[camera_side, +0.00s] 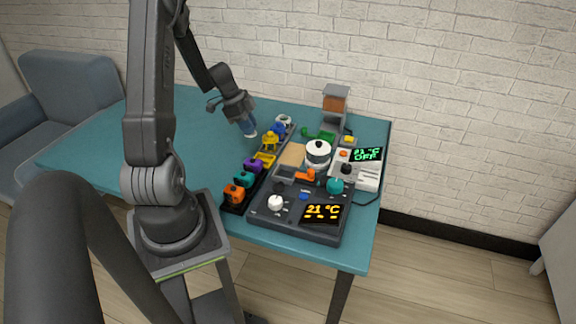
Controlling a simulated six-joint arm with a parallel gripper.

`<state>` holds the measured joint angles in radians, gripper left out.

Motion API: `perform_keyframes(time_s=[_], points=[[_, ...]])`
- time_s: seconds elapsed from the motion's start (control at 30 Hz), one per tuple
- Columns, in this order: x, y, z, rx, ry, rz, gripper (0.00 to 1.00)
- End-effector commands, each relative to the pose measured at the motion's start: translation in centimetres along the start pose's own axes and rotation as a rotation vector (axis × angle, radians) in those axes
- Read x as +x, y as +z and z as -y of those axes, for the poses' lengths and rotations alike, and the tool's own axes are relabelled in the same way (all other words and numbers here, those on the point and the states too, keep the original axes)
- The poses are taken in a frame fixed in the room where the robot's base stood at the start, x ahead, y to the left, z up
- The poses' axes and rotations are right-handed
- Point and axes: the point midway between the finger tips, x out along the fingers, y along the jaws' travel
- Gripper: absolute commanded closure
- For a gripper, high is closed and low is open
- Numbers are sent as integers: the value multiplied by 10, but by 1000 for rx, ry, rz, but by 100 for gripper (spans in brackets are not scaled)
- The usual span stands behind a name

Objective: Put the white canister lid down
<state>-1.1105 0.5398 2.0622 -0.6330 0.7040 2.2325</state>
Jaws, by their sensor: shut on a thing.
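My gripper (248,126) hangs above the teal table, left of the far end of the row of coloured canisters. It is shut on a small pale thing (251,134) at its fingertips, which fits the white canister lid. The thing is small in this view and its lower edge seems clear of the table. A white round canister (284,119) stands at the far end of the row, to the right of my gripper. Its top is too small to make out clearly.
The dark rack holds orange (234,194), teal (245,180), purple (253,165), yellow (270,141) and blue (280,129) items. A dark control panel (262,215) and a white pot (318,155) stand to the right. The teal table (110,135) is clear on the left.

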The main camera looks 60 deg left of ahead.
Motion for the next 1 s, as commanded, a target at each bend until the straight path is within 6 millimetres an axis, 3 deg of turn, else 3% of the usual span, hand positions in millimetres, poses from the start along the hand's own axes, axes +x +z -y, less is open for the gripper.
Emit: perform_keyframes(time_s=[0.27,0.7,1.0], points=[[11,-8,-14,174,74,-4,100],[94,-68,0,173,74,-4,100],[119,-77,3,168,72,-3,100]])
